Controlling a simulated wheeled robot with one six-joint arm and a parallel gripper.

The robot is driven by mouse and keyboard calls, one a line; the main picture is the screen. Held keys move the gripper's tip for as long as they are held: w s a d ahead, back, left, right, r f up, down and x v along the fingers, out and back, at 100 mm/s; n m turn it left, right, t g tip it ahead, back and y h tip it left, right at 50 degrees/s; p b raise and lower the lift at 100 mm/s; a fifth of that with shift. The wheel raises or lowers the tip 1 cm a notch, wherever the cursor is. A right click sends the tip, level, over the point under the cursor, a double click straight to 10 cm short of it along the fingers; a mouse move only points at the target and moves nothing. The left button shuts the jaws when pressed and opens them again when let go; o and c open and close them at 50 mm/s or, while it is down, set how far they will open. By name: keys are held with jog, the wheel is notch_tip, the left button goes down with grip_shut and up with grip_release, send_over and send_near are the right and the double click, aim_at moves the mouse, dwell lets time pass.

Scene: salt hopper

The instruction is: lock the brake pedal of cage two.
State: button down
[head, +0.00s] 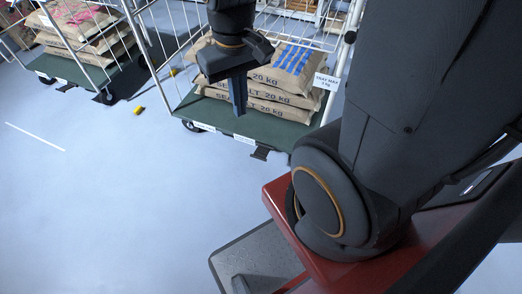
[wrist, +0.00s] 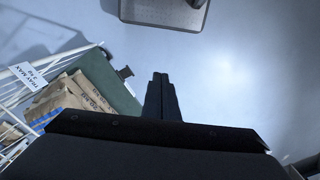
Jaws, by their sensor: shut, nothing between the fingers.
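A wire cage with a green base (head: 250,126) stands in the upper middle of the head view, loaded with salt sacks. A small black pedal (head: 260,153) sticks out under its front edge; it also shows in the wrist view (wrist: 124,72). I cannot tell whether the pedal is up or down. The cage's number is too small to read. My gripper (head: 239,110) points down in front of the sacks, above the pedal's level and left of it in the head view. Its fingers (wrist: 161,77) are together and empty, apart from the pedal.
Another cage (head: 75,72) with pink-marked sacks stands at the upper left. Small yellow blocks lie on the floor, one (head: 138,110) between the cages. A white tag (head: 326,81) hangs on the nearer cage's right side. The floor in front and to the left is clear.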

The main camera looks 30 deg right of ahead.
jog(key=n+b, duration=0.8)
jog(key=b, duration=1.4)
send_over(258, 157)
jog(key=d, duration=0.1)
notch_tip(258, 157, down, 47)
jog(key=shift+w+d+f+y, duration=0.1)
jog(key=shift+w+d+y, duration=0.05)
jog(key=shift+w+y, duration=0.2)
jog(key=f+b, duration=0.1)
jog(key=f, duration=0.3)
jog(key=f+b, duration=0.1)
jog(key=f, duration=0.9)
jog(key=shift+s+a+b, duration=0.25)
jog(key=shift+a+b, duration=0.15)
notch_tip(258, 157, down, 6)
jog(key=s+a+p, duration=0.1)
jog(key=shift+s+a, duration=0.2)
jog(key=shift+a, duration=0.2)
